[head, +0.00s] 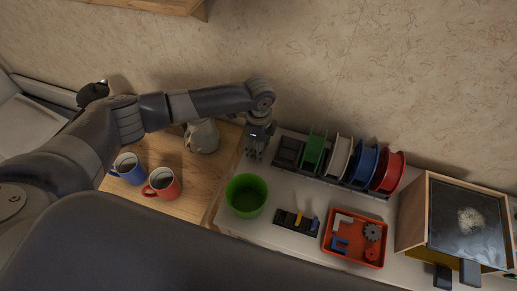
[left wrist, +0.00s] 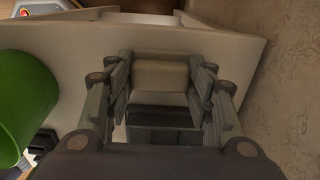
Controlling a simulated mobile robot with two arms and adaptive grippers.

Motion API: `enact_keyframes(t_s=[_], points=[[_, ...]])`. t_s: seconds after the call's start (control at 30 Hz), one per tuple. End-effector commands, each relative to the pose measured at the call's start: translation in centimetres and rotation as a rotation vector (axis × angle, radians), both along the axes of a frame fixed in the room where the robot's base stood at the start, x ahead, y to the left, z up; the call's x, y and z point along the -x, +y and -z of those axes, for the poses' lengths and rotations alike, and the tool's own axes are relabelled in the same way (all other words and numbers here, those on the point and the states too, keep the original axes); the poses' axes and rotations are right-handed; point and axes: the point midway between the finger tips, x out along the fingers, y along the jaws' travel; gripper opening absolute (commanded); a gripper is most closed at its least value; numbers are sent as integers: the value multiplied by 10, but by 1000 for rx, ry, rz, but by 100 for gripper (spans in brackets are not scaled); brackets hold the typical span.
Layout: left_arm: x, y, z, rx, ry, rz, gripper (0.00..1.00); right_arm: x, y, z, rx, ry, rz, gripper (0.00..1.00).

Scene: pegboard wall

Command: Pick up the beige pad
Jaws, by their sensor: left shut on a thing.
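The beige pad (left wrist: 160,74) is a small pale block between the fingers of my left gripper (left wrist: 160,88) in the left wrist view. The gripper is shut on it, with a finger at each side. In the head view my left gripper (head: 255,155) points down at the left end of the white table, just left of the black rack. The pad is hidden or too small to make out there. My right gripper is in neither view.
A black rack (head: 288,152) holds green, white, blue and red spools to the right. A green bowl (head: 246,196) stands in front. An orange tray (head: 355,236) of parts and a wooden box (head: 412,215) are farther right. Two mugs stand on the wooden table (head: 196,182).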

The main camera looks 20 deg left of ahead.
Motion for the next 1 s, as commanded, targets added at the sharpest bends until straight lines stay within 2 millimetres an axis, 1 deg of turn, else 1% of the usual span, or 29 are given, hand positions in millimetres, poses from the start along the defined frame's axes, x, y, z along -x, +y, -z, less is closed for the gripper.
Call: enact_keyframes(t_s=[0.03, 0.13, 0.27, 0.37, 0.6, 0.7, 0.83, 1.0], points=[[3, 1, 3, -2, 7, 0, 29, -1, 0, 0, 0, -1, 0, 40], [3, 1, 4, -3, 8, 0, 29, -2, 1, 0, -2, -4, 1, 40], [3, 1, -1, -3, 8, 0, 29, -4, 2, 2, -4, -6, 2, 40], [2, 0, -15, 0, 5, 1, 29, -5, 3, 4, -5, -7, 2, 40], [1, 0, -64, 0, 2, 2, 29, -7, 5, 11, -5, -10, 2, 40], [1, 0, -81, -1, 2, 1, 29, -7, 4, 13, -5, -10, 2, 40], [2, 1, -94, -1, 5, 0, 29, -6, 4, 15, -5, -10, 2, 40], [2, 1, -98, -2, 5, 0, 29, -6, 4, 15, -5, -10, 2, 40]])
